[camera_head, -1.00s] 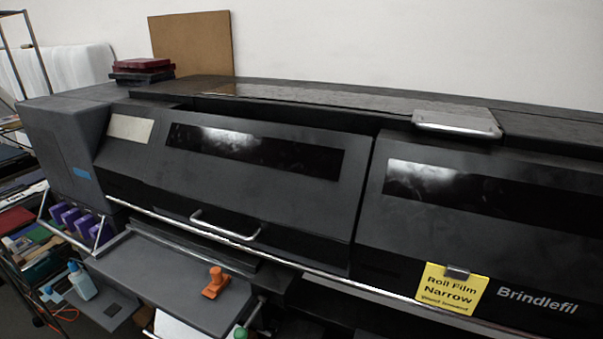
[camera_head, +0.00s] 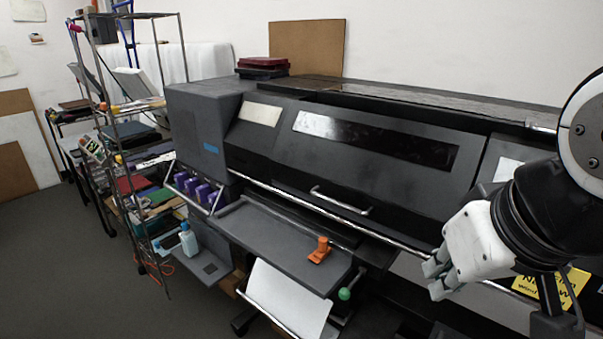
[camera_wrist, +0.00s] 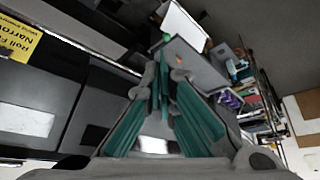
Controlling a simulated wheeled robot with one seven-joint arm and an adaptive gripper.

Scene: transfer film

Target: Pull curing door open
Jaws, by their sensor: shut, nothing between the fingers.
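The dark printer's front door (camera_head: 285,165), with a long black window, is closed flush. A silver bar handle (camera_head: 342,202) runs along its lower edge. My gripper (camera_head: 434,280) is in front of the printer, to the right of and lower than the handle in the head view, and apart from it. In the wrist view my gripper (camera_wrist: 165,75) shows its teal-padded fingers shut together with nothing held. I cannot make out the handle in the wrist view. A second door to the right is mostly hidden by my arm.
A grey tray shelf (camera_head: 270,235) with an orange clamp (camera_head: 320,250) juts out below the door. A yellow sign (camera_head: 548,292) is partly covered by my arm. A wire rack (camera_head: 135,150) stands at left. The floor (camera_head: 70,260) at front left is clear.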

